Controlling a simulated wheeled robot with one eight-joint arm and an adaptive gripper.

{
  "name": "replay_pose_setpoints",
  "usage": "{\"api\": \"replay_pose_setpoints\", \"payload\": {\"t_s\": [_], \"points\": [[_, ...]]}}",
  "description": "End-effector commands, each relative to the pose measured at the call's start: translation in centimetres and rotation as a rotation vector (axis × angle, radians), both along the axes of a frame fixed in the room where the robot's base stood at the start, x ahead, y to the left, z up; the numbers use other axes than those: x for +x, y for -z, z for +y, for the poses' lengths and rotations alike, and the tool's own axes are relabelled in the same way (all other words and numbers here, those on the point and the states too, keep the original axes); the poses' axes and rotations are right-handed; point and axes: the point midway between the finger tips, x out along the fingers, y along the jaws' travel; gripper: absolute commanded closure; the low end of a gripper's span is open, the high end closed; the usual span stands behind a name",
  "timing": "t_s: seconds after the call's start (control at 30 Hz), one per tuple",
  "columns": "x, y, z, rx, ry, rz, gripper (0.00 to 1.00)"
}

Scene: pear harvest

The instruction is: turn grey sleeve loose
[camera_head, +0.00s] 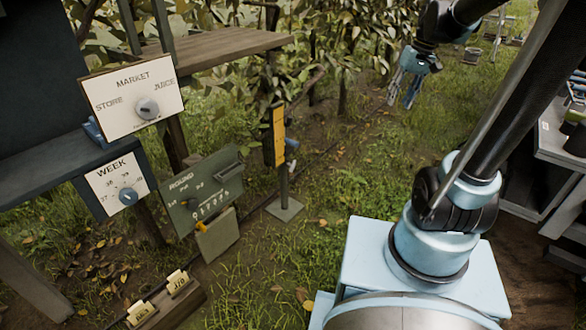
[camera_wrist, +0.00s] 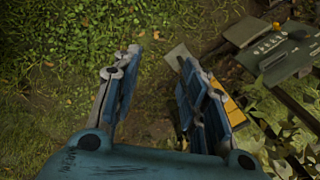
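My gripper (camera_head: 411,92) hangs in the upper right of the head view, fingers pointing down over grass. In the wrist view its two blue fingers (camera_wrist: 154,62) stand apart, with only ground between them. A yellow panel (camera_head: 279,136) stands on a thin post to the left of my gripper, well apart from it. A small blue-and-grey fitting (camera_head: 291,146) sticks out from its right side; I cannot tell whether this is the grey sleeve. In the wrist view the yellow panel (camera_wrist: 232,110) shows partly behind the right finger.
A MARKET dial board (camera_head: 133,97), a WEEK dial board (camera_head: 118,184) and a green ROUND box (camera_head: 202,188) stand at the left. A wooden shelf (camera_head: 216,48) is above. Branches and leaves (camera_head: 345,30) fill the back. Grass between post and my base is mostly clear.

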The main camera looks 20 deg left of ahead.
Motion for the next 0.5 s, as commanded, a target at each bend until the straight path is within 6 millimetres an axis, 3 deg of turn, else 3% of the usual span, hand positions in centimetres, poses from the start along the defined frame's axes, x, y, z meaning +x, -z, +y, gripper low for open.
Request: {"api": "replay_pose_setpoints", "payload": {"t_s": [0.03, 0.27, 0.5], "points": [[1.5, -0.1, 0.8, 0.009, -0.016, 0.007, 0.61], [7.2, 0.6, 4.5, 0.048, -0.087, 0.045, 0.61], [12.7, 2.5, 8.6, 0.092, -0.163, 0.085, 0.61]]}}
